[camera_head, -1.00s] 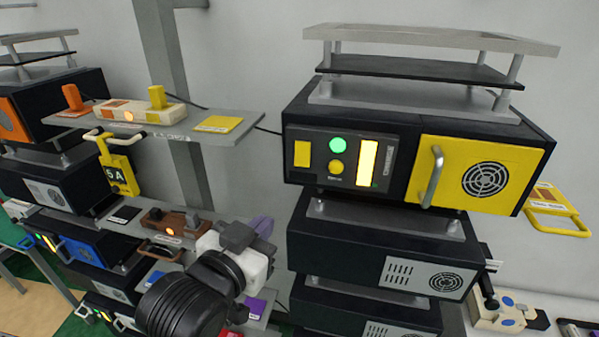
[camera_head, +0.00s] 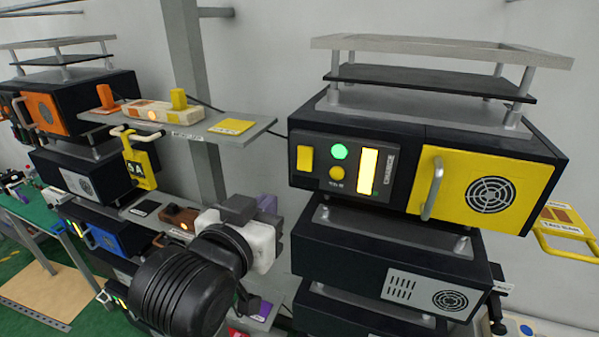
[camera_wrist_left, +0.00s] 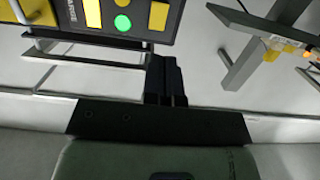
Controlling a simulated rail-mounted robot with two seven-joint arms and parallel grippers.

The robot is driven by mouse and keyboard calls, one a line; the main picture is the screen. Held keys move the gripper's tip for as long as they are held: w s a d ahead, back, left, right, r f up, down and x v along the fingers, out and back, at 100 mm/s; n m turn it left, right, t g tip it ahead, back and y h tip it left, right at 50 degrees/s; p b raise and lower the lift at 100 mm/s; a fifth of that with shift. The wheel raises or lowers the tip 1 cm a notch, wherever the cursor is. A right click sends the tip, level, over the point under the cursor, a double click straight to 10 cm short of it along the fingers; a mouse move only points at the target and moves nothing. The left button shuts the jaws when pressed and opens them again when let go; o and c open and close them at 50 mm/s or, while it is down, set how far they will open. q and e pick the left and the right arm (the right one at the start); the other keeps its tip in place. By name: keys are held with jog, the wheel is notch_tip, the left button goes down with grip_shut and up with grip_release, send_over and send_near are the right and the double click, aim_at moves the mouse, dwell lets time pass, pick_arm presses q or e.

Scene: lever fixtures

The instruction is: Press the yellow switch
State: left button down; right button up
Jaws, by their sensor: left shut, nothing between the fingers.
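A yellow rectangular switch (camera_head: 304,157) sits at the left of the control panel on the upper black unit. A round green light (camera_head: 339,151), a round yellow button (camera_head: 336,172) and a lit yellow strip (camera_head: 368,171) are beside it. In the left wrist view, the panel appears upside down, with the yellow switch (camera_wrist_left: 158,15) at its right end. My left gripper (camera_wrist_left: 166,62) is shut and empty, its tips appearing just below the switch; I cannot tell the gap in depth. In the head view, my left wrist is left of the panel and below it; its fingers are not clear. My right gripper is out of view.
A yellow door (camera_head: 475,185) with a handle (camera_head: 432,190) is right of the panel. A shelf (camera_head: 253,129) at left carries a yellow block (camera_head: 179,99) and a yellow pad (camera_head: 231,126). Stacked units stand below and at left.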

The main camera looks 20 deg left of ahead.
aim_at(304, 168)
pick_arm(q)
jog(key=w+p, duration=0.1)
jog(key=w, duration=0.3)
jog(key=w+f+p, duration=0.1)
jog(key=w+p, duration=0.1)
jog(key=w, duration=0.2)
jog(key=w+p, duration=0.2)
jog(key=w, duration=0.2)
jog(key=shift+w+f, duration=0.2)
jog(key=shift+w, duration=0.1)
jog(key=shift+w+f, duration=0.15)
jog(key=shift+w, duration=0.5)
